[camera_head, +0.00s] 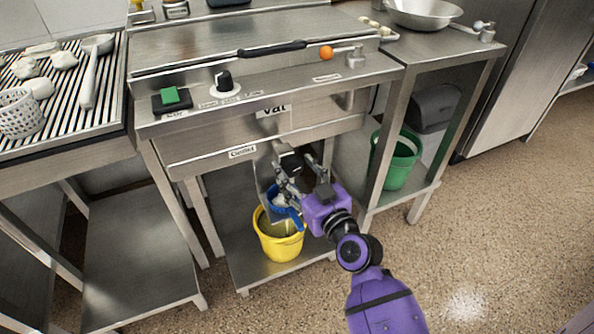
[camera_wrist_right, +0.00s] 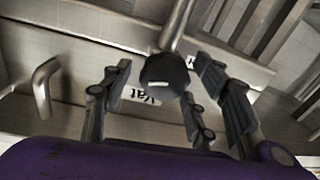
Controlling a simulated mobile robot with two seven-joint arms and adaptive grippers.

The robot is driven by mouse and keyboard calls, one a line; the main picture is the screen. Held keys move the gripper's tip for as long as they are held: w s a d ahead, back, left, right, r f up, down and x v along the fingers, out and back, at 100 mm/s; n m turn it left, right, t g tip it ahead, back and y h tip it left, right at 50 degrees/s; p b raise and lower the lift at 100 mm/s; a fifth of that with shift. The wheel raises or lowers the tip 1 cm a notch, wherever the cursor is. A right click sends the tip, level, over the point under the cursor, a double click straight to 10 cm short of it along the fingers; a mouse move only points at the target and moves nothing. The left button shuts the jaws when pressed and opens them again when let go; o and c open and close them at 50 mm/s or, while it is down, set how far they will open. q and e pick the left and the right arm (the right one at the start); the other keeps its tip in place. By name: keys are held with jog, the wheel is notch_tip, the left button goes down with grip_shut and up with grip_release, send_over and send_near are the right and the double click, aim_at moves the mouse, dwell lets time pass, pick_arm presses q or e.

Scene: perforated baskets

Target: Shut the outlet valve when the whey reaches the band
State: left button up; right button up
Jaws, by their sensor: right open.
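The vat (camera_head: 285,110) is a steel unit with a "Vat" label, which also shows in the right wrist view (camera_wrist_right: 143,97). A dark faceted knob (camera_wrist_right: 165,75) on a steel stem, apparently the outlet valve's handle, is seen between the fingers of my right gripper (camera_wrist_right: 160,95). The fingers are spread, with visible gaps to the knob. In the head view my right gripper (camera_head: 290,180) is below the vat front, above a yellow bucket (camera_head: 279,246). The bucket holds yellowish liquid, likely whey. A band cannot be made out. My left gripper is not in view.
A green bucket (camera_head: 398,168) stands on the shelf to the right. Table legs flank my arm. The draining rack (camera_head: 90,100) holds a white perforated basket (camera_head: 20,113).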

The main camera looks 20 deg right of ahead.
jog(key=shift+c, duration=0.2)
jog(key=c, duration=1)
jog(key=shift+r+m+p, duration=0.1)
jog(key=shift+m+p, duration=0.65)
jog(key=shift+m, duration=0.25)
jog(key=shift+c, duration=0.2)
jog(key=shift+d+m, duration=0.1)
jog(key=shift+m, duration=0.6)
jog(key=o, duration=1.1)
